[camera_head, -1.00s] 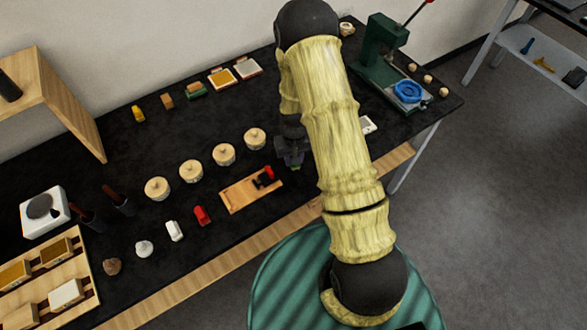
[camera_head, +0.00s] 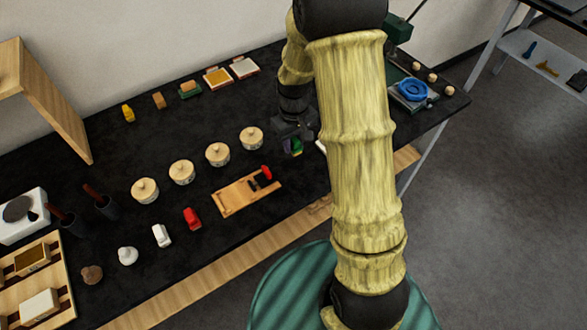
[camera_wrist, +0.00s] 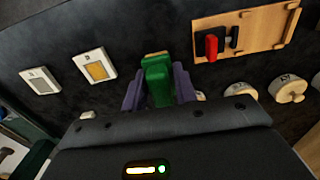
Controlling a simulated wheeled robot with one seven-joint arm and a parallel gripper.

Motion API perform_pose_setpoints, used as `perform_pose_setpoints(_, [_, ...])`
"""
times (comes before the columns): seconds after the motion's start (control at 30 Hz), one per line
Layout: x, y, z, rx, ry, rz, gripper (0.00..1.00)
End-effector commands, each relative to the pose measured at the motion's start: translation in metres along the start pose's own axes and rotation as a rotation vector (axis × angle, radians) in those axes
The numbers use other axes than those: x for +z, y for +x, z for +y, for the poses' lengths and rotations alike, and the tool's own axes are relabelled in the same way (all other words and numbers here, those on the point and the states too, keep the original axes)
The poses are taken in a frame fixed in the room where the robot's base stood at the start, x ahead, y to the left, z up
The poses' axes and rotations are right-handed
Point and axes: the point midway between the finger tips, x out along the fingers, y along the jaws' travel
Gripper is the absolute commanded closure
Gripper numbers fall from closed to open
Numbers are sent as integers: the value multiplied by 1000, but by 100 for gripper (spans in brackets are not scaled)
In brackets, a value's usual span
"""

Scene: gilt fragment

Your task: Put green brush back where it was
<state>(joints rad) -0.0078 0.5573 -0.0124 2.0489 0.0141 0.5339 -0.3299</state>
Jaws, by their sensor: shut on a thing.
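The green brush (camera_wrist: 158,82) is between the purple fingers of my gripper (camera_wrist: 158,90) in the wrist view, with its tan end pointing up in the picture. My gripper is shut on it. In the head view my gripper (camera_head: 292,143) is over the black table, right of the lidded pots and behind the wooden board's right end. The green brush (camera_head: 297,146) is partly hidden by the fingers there. Whether it touches the table I cannot tell.
A wooden board (camera_head: 228,202) with a red-tipped piece lies nearby, also in the wrist view (camera_wrist: 268,38). Several lidded pots (camera_head: 217,154) stand in a row. Two white-framed square pads (camera_wrist: 95,66) lie left of the brush in the wrist view. A green-based block (camera_head: 190,90) is at the back.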

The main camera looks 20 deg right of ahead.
Motion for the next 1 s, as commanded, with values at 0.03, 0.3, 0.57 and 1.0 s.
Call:
perform_pose_setpoints(0.03, [1, 4, 0, -1, 0, -3, 93])
perform_pose_setpoints(0.3, [1, 47, 0, -2, 1, -6, 93])
perform_pose_setpoints(0.57, [0, 57, 0, 0, 1, 0, 93])
perform_pose_setpoints(1.0, [1, 89, 0, -2, 1, -5, 93])
